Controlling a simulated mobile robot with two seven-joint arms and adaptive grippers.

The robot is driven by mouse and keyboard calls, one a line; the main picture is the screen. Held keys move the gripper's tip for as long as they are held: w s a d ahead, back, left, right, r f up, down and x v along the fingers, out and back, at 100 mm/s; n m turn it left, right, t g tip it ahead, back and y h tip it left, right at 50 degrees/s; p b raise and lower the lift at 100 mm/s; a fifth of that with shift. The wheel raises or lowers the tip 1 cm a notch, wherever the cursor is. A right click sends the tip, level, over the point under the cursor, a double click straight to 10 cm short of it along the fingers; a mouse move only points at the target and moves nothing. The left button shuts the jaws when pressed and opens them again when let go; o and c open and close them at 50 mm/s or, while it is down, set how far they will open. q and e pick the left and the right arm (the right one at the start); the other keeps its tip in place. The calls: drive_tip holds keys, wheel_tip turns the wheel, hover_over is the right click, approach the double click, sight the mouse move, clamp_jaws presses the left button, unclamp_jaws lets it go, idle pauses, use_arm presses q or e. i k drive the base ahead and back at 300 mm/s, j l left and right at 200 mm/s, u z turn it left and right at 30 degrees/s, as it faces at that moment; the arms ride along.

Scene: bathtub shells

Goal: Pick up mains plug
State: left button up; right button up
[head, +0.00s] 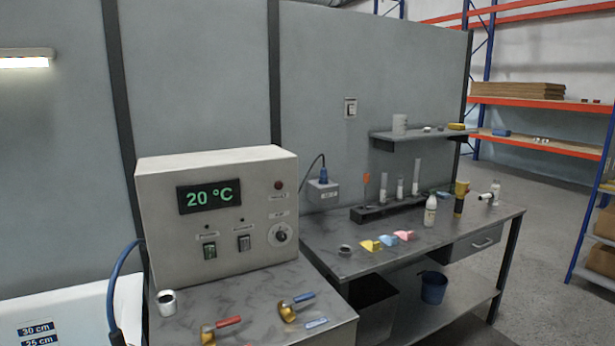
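A blue mains plug (323,175) stands upright in the top of a grey socket box (322,193) on the wall panel, above the back left of the workbench. A dark cable (314,160) rises from the plug and curves down to the left, behind the control box. The plug's lower end is hidden in or behind the socket box. Neither of my grippers is in view.
A control box (155,230) reading 20 °C stands left of the plug, above red- and blue-handled valves. The workbench (455,225) holds a tube rack (390,210), bottles and coloured pieces. A shelf (420,135) hangs above it. Open floor lies right.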

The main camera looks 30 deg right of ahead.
sight(324, 171)
drive_tip(key=l+u, duration=0.35)
drive_tip(key=u, duration=0.15)
drive_tip(key=l+u, duration=0.65)
drive_tip(key=l, duration=0.3)
drive_tip(key=k+l+u, duration=0.2)
drive_tip(key=l, duration=0.3)
drive_tip(key=k+l, duration=0.1)
drive_tip(key=l, duration=0.35)
drive_tip(key=k+l+u, duration=0.1)
drive_tip(key=l, duration=0.3)
drive_tip(key=k+l, duration=0.1)
drive_tip(key=l, duration=0.35)
drive_tip(key=k+l+u, duration=0.1)
drive_tip(key=l, duration=0.35)
drive_tip(key=k+l, duration=0.15)
drive_tip(key=l, duration=0.25)
